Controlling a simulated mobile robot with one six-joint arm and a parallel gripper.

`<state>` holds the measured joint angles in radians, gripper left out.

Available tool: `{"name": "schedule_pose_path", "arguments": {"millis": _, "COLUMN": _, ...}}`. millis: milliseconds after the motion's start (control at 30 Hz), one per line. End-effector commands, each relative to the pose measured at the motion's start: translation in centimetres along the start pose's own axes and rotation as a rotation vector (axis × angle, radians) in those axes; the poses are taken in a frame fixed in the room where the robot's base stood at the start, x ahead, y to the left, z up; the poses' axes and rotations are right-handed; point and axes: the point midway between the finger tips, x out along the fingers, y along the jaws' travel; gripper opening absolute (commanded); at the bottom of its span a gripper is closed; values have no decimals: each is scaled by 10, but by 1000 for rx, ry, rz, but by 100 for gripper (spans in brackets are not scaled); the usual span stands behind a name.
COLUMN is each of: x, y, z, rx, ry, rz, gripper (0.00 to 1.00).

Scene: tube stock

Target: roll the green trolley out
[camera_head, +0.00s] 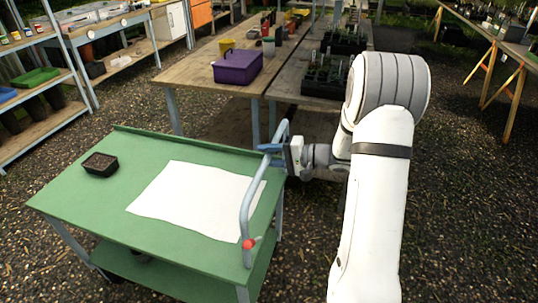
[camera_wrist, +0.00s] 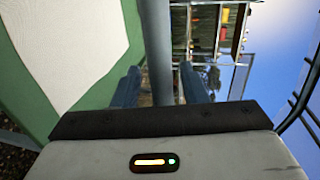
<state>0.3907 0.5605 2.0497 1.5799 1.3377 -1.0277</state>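The green trolley (camera_head: 110,220) stands on the gravel at the lower left, with a flat green top and a lower shelf. A grey tubular handle (camera_head: 246,210) with a red-orange end rises along its right side. A white sheet (camera_head: 195,200) and a small dark tray of soil (camera_head: 100,164) lie on its top. My gripper (camera_head: 270,154) is at the far part of the handle. In the wrist view, the handle bar (camera_wrist: 159,45) passes between the two blue fingers of my gripper (camera_wrist: 160,85). The fingers look apart, with narrow gaps beside the bar.
A wooden bench (camera_head: 215,88) with a purple box (camera_head: 238,67) and dark plant trays (camera_head: 325,78) stands behind the trolley. Shelving (camera_head: 35,80) stands at the left, another wooden table (camera_head: 500,40) at the upper right. Gravel is clear at the right.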

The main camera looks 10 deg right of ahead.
Motion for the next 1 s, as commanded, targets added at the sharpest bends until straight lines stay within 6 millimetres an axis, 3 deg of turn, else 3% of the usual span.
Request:
{"name": "schedule_pose_path", "arguments": {"millis": 167, "x": 0, "y": 0, "z": 0, "rx": 0, "ry": 0, "rz": 0, "gripper": 38}}
{"name": "schedule_pose_path", "arguments": {"millis": 633, "x": 0, "y": 0, "z": 1, "rx": 0, "ry": -2, "rz": 1, "gripper": 0}}
{"name": "schedule_pose_path", "arguments": {"millis": 1000, "x": 0, "y": 1, "z": 0, "rx": 0, "ry": -2, "rz": 1, "gripper": 0}}
